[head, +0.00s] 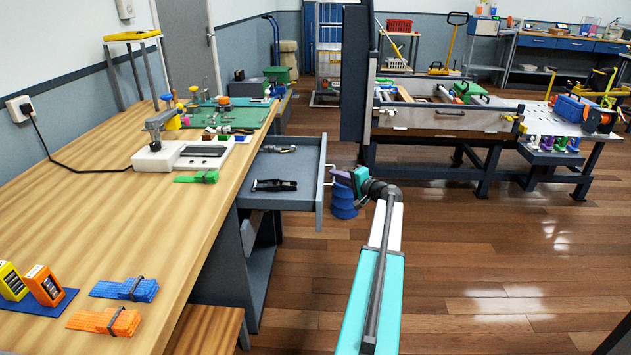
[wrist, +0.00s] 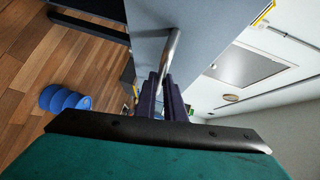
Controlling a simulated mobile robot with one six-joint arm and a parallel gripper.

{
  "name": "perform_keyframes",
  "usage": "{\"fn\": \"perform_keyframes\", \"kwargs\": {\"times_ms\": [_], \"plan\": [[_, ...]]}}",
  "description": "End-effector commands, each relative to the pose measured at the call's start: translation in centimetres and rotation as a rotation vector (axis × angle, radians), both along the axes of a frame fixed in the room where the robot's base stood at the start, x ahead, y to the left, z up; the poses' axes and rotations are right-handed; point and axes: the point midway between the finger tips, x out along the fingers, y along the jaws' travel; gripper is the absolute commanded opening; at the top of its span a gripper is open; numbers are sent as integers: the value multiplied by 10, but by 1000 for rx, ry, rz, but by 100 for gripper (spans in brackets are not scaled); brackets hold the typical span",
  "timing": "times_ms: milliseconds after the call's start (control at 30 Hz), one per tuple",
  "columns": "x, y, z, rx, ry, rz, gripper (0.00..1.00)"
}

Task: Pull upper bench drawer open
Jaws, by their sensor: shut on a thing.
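The upper bench drawer (head: 319,190) is slid out of the right side of the wooden bench (head: 140,210) in the head view. Tools lie inside it. Its metal bar handle (head: 331,174) sticks out from the drawer front. My gripper (head: 343,177) is at the handle, to the right of the drawer front. In the wrist view my gripper's dark purple fingers (wrist: 167,100) are closed around the handle (wrist: 172,55). The fingertips are partly hidden behind the handle.
A blue ribbed drum (head: 343,203) stands on the floor below my gripper. A grey workbench (head: 440,125) stands at the back right. Orange straps (head: 104,322) and blue straps (head: 125,289) lie on the wooden bench. The floor (head: 500,250) to the right is clear.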

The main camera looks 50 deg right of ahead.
Motion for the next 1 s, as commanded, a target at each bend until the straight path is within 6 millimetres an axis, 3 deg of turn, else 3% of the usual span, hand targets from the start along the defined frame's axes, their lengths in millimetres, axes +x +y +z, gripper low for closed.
{"fn": "perform_keyframes", "kwargs": {"times_ms": [33,200,400,900,933,1000], "plan": [[-12,-11,-3,-1,0,-5,0],[-39,-31,-2,0,0,-1,0],[-59,-45,0,0,0,1,0],[-64,-48,1,0,-2,2,0],[-64,-48,1,0,-2,2,14],[-63,-48,1,-1,-2,2,26]]}}
